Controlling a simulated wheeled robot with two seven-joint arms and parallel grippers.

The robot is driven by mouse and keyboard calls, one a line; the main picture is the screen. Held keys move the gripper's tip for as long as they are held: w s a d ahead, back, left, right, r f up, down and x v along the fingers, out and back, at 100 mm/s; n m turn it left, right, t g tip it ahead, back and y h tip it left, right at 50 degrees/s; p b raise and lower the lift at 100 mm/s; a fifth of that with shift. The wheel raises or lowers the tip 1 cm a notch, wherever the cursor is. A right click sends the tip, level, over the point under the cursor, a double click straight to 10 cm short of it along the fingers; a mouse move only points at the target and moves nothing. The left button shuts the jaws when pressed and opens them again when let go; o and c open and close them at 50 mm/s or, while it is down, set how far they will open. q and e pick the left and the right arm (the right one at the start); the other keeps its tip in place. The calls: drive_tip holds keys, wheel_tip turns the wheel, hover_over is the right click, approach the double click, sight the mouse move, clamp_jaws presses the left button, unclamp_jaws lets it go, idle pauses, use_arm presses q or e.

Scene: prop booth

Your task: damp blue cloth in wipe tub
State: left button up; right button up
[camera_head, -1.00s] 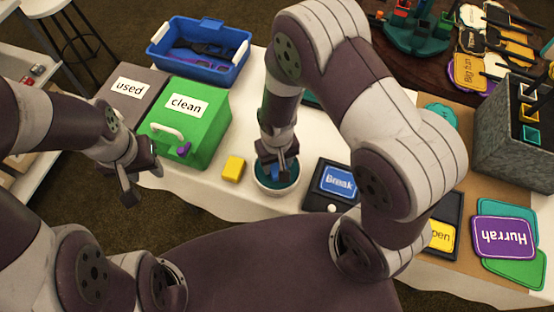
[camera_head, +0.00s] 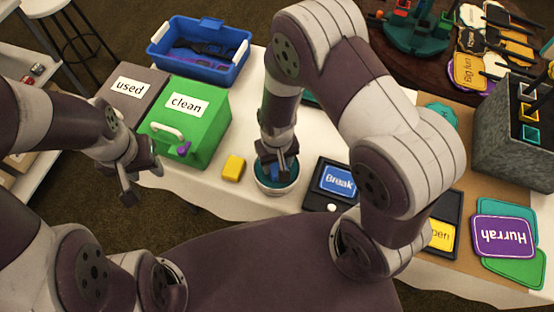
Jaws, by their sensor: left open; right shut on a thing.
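My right gripper (camera_head: 277,170) reaches down into the tub's mouth and is shut on the blue cloth (camera_head: 273,169), of which only a small bit shows between the fingers. The rest of the cloth is hidden by the gripper.
A yellow block (camera_head: 233,168) sits just left of the tub. The green "clean" box (camera_head: 207,132) and grey "used" box (camera_head: 146,75) stand further left, with a blue bin (camera_head: 198,83) behind. A "Break" sign in a black tray (camera_head: 318,194) lies close right of the tub.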

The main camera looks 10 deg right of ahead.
sight(277, 165)
idle(0.3)
wheel_tip(277, 165, up, 7)
drive_tip(key=p, duration=0.7)
drive_tip(key=shift+s, duration=0.1)
